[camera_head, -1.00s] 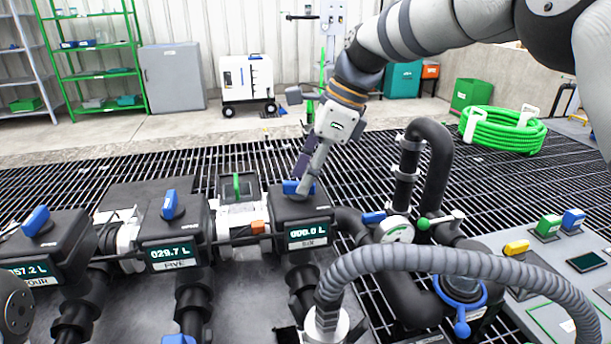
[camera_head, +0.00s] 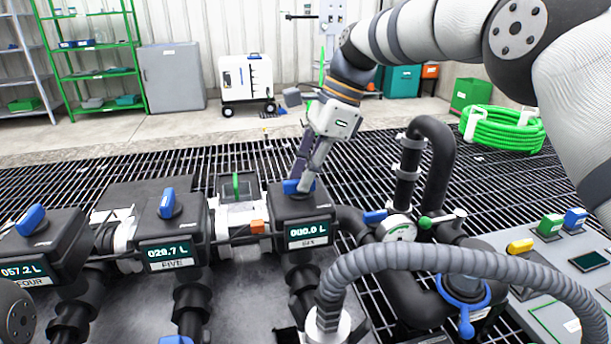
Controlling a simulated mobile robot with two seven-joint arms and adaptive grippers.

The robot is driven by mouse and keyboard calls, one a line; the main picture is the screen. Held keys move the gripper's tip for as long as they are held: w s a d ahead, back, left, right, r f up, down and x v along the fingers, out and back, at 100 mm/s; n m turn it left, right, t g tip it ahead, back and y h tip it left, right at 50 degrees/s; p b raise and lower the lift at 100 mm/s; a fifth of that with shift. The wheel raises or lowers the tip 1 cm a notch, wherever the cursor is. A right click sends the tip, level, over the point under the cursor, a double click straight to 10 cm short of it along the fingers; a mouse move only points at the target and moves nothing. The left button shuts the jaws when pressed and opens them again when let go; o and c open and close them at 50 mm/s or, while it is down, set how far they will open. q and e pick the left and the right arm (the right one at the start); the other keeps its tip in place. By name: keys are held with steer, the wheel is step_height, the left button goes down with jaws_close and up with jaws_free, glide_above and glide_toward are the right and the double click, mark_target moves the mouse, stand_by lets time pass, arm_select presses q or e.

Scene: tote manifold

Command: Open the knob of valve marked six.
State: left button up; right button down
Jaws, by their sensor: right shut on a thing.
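The valve marked SIX (camera_head: 305,222) is a black box in the middle of the view, with a display that seems to read 000.0 L. Its blue knob (camera_head: 291,187) sits on top and is partly hidden by my gripper. My right gripper (camera_head: 299,187) reaches down from above and is shut on this knob, its fingers tilted. My left gripper is out of view; only a dark rounded piece of mine shows at the lower left edge.
Valve FIVE (camera_head: 173,232) with its blue knob (camera_head: 167,204) and valve FOUR (camera_head: 48,256) stand to the left. A pressure gauge (camera_head: 399,228), black pipes (camera_head: 440,170) and a grey ribbed hose (camera_head: 450,262) are close on the right. A panel with coloured switches (camera_head: 548,226) lies further right.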

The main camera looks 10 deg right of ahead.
steer(key=c, duration=1.6)
jaws_free()
steer(key=v, duration=0.7)
steer(key=shift+r, duration=0.25)
